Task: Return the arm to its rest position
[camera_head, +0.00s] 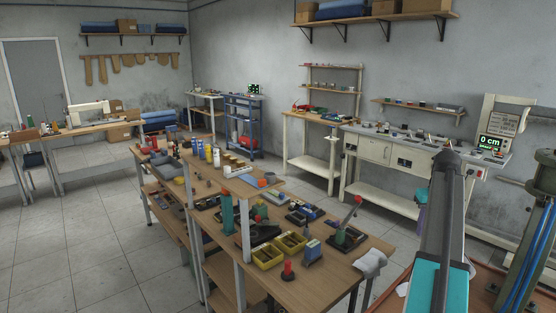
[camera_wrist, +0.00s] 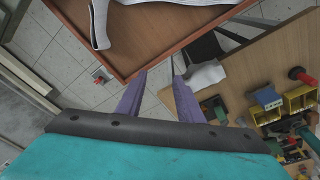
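My arm (camera_head: 447,220), dark grey with a teal part, rises at the right of the head view. My gripper shows in the wrist view (camera_wrist: 160,76) as two purple fingers with a gap between them. Floor tiles show through the gap and nothing is held. The fingers are apart from the wooden workbench (camera_head: 345,275) and close in the picture to the edge of a brown-topped surface (camera_wrist: 150,62); the distance cannot be told.
The workbench holds yellow bins (camera_head: 267,256), a red-handled tool (camera_head: 350,222) and a pale cloth (camera_head: 370,262) at its corner. A cream bench (camera_head: 390,155) with a display stands behind. Tiled floor (camera_head: 85,240) is clear at left.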

